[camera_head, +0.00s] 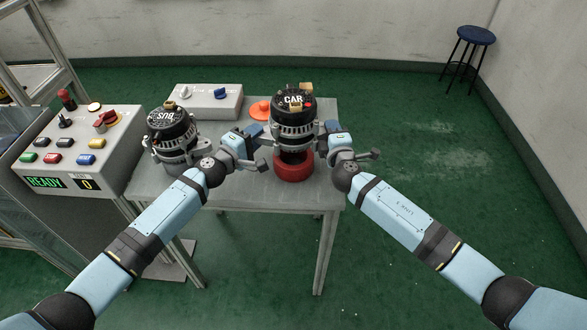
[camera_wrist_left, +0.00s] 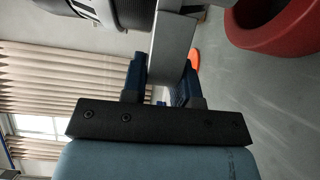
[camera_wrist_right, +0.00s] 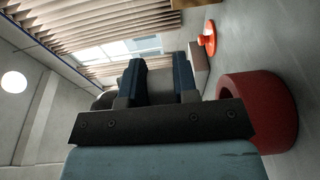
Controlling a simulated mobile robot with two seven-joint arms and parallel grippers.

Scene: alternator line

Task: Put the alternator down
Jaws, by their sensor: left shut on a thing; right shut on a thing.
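The alternator labelled CAR (camera_head: 294,112), with a black top and grey ribbed body, is upright between my two grippers in the head view. It is over a red ring (camera_head: 293,172) on the table; whether they touch is hard to tell. My left gripper (camera_head: 257,138) is shut on a grey lug at its left side; the lug shows between the fingers in the left wrist view (camera_wrist_left: 173,42). My right gripper (camera_head: 324,136) is shut on its right side. The red ring also shows in the left wrist view (camera_wrist_left: 272,28) and the right wrist view (camera_wrist_right: 270,110), below the fingers' level.
A second alternator labelled BUS (camera_head: 172,138) stands at the table's left. A grey box with knobs (camera_head: 208,102) and an orange round part (camera_head: 260,110) are at the back. A button console (camera_head: 75,150) adjoins the left. The grey table (camera_head: 235,190) is bare at the front.

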